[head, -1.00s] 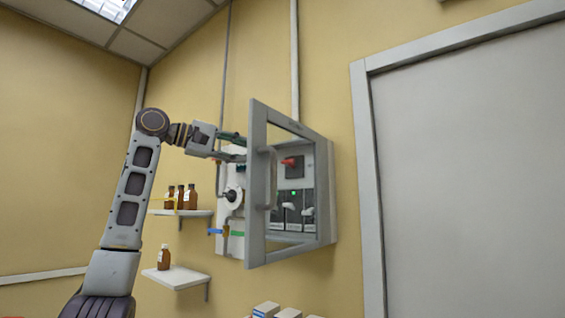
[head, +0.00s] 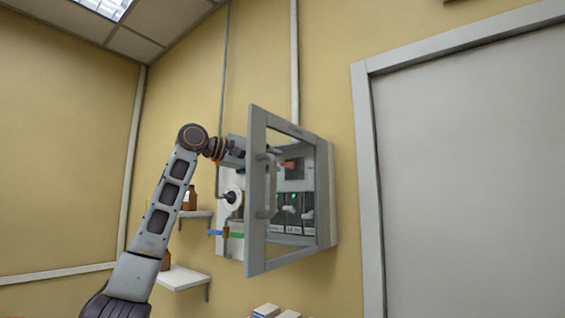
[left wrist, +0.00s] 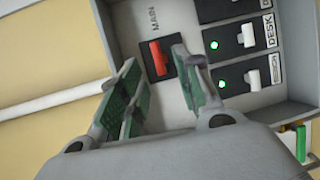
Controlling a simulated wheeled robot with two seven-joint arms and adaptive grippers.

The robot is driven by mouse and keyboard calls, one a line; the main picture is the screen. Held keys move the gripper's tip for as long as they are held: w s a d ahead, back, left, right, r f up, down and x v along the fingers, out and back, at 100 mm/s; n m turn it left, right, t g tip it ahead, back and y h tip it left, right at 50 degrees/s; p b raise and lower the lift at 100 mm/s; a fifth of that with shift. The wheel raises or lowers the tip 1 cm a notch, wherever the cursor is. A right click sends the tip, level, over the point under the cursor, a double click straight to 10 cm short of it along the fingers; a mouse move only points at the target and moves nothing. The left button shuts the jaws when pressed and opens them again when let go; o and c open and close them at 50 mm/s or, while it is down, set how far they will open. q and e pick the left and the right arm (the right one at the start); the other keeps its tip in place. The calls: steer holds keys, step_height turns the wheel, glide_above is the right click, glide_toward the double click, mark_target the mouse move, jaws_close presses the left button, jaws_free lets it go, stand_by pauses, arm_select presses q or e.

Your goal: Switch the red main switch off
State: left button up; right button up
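The red main switch (left wrist: 157,58) sits on a black plate beside the word MAIN in the left wrist view. In the head view the red switch (head: 291,165) shows through the door opening. My left gripper (left wrist: 158,80) is open, its green-padded fingers on either side of the switch in the picture; I cannot tell whether they touch it. In the head view its fingers are hidden behind the cabinet door frame. The grey cabinet (head: 328,190) has its framed door (head: 256,190) standing open. My right gripper is not in view.
Below the main switch are white breaker levers (head: 308,214) with green lights, one labelled DESK (left wrist: 270,30). Shelves (head: 182,278) with brown bottles (head: 190,200) are further left. A large grey door (head: 470,180) is at right.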

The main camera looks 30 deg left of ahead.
arm_select(q)
steer(key=shift+p+x, duration=0.55)
steer(key=shift+x, duration=1.7)
